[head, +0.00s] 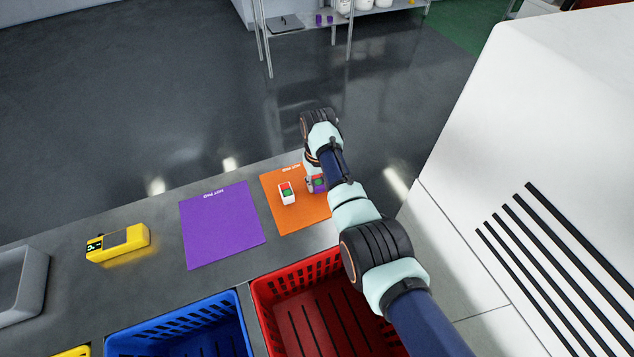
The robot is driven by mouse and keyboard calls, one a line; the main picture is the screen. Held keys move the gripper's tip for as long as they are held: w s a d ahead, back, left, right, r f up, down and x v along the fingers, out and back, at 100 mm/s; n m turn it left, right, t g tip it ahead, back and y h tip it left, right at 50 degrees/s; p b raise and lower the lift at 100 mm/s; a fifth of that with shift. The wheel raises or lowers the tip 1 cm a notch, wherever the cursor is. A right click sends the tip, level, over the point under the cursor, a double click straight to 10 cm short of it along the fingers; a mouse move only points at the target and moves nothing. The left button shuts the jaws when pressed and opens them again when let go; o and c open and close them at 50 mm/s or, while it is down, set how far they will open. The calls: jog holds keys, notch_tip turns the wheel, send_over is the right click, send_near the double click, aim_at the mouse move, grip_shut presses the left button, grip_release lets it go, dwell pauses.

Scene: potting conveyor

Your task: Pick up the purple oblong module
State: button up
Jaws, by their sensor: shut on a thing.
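The purple oblong module (319,186) is on or just above the right part of the orange mat (290,220). It shows a green spot and some red on top, and my arm partly covers it. My gripper (313,174) points down at the module and is shut on it. The fingertips are mostly hidden behind my wrist. I cannot tell whether the module touches the mat. A white module (287,197) with red and green on top stands on the same mat, just left of the purple one.
A purple mat (222,232) lies to the left, empty. A yellow device (122,243) lies further left, near a grey bin (22,285). A blue crate (180,318) and a red crate (258,302) are in front. A white housing (560,130) rises on the right.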

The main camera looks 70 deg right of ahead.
aim_at(318, 181)
grip_shut()
jog(key=shift+r, duration=0.1)
notch_tip(318, 181, up, 20)
jog(key=p, duration=0.7)
